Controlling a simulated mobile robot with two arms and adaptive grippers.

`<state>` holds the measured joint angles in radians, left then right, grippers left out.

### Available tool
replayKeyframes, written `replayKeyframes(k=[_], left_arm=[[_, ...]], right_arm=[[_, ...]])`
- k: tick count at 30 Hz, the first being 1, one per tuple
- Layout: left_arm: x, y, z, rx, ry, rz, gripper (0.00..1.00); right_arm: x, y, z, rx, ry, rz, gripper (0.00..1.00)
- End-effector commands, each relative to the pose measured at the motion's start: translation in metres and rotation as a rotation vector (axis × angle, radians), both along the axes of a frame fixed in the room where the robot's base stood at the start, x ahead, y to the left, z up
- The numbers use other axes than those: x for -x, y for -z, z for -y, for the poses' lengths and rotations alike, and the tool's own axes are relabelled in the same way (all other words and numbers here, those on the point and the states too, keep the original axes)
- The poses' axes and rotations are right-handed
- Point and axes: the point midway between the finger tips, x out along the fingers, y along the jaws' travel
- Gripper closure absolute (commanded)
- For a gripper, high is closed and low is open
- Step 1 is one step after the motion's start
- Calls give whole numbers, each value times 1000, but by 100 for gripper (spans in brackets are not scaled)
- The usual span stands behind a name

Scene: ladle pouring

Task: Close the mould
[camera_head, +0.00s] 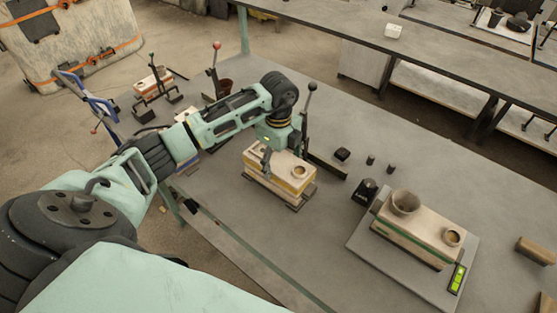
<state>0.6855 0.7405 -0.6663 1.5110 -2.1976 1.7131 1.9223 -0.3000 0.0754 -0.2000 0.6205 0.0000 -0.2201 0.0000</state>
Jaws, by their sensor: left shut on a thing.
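The mould (283,182) is a cream, box-shaped block with a round hole in its top, near the middle of the grey table (215,215). Its upper part sits directly over its lower part, lined up. Whether a thin gap remains between them is too small to tell. My left gripper (267,161) is at the far left end of the mould's top, pointing down, and is shut on the mould's upper part. The gripper's wrist hides some of that far end. My right gripper is not in view.
A second cream mould (420,226) with a cup (405,202) on top stands on a flat scale (395,275) at the right. Upright levers with knobs (311,88) stand behind my left gripper.

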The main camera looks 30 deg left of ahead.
Motion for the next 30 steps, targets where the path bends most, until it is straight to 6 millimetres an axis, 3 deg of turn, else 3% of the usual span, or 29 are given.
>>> replayKeyframes(k=[30], left_arm=[[-1,2,0,0,0,5,93]], right_arm=[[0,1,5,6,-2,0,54]])
